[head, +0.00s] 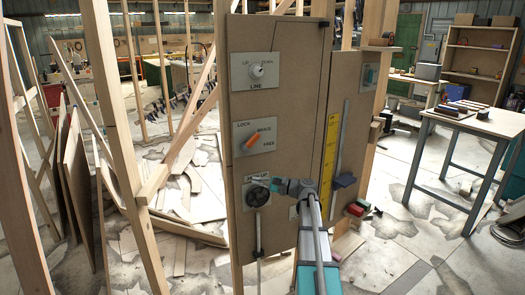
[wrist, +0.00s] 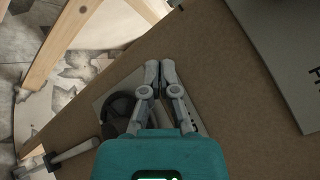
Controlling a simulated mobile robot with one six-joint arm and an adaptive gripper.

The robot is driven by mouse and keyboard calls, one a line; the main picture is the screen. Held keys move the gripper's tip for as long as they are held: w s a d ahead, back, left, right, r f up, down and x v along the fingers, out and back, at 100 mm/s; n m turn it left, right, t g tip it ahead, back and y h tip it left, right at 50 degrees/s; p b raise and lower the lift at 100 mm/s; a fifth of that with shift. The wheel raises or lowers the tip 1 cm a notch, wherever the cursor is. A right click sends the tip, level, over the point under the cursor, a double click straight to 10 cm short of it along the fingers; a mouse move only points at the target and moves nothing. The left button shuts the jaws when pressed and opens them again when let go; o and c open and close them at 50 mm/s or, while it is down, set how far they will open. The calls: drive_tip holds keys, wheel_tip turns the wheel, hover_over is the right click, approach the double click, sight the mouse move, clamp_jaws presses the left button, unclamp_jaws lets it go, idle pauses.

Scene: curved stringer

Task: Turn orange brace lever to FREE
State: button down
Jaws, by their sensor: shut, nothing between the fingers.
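The orange brace lever (head: 252,141) sits on a light plate (head: 268,128) marked LOCK, BRACE and FREE, on the brown panel. It is tilted, its upper end to the right, and which mark it points to is hard to tell. My gripper (head: 262,183) is shut and empty, below the lever plate, in front of the panel near a dark round knob (head: 257,196). In the wrist view my gripper (wrist: 159,66) shows its fingertips together over the panel, with the dark knob (wrist: 122,105) partly hidden behind it. The lever itself is not seen in the wrist view.
A LINE dial plate (head: 253,71) is above the lever. To the right are a yellow strip (head: 329,150) and a blue-grey block (head: 344,180) on a vertical rod. A wooden post (head: 122,130) stands left of the panel. A plate edge (wrist: 290,60) fills the wrist view's upper right.

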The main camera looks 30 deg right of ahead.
sight(250, 142)
drive_tip(key=s+d+r+m+t+b, duration=0.2)
drive_tip(key=s+d+r+t, duration=0.3)
drive_tip(key=d, duration=0.5)
drive_tip(key=s+t+b, duration=0.1)
drive_tip(key=t, duration=0.1)
drive_tip(key=shift+s+r+m+t+h, duration=0.2)
drive_tip(key=shift+m+t+h, duration=0.1)
drive_tip(key=shift+h, duration=0.1)
drive_tip(key=shift+w+a+r, duration=0.1)
drive_tip(key=shift+w, duration=0.1)
drive_tip(key=p+x, duration=0.5)
drive_tip(key=x, duration=0.5)
drive_tip(key=shift+w+r+p, duration=0.1)
drive_tip(key=shift+r+p, duration=0.05)
drive_tip(key=shift+p, duration=0.15)
drive_tip(key=shift+a+r+p, duration=0.6)
drive_tip(key=shift+a, duration=0.05)
drive_tip(key=shift+a+r+p, duration=0.6)
drive_tip(key=shift+a, duration=0.05)
drive_tip(key=shift+a, duration=0.15)
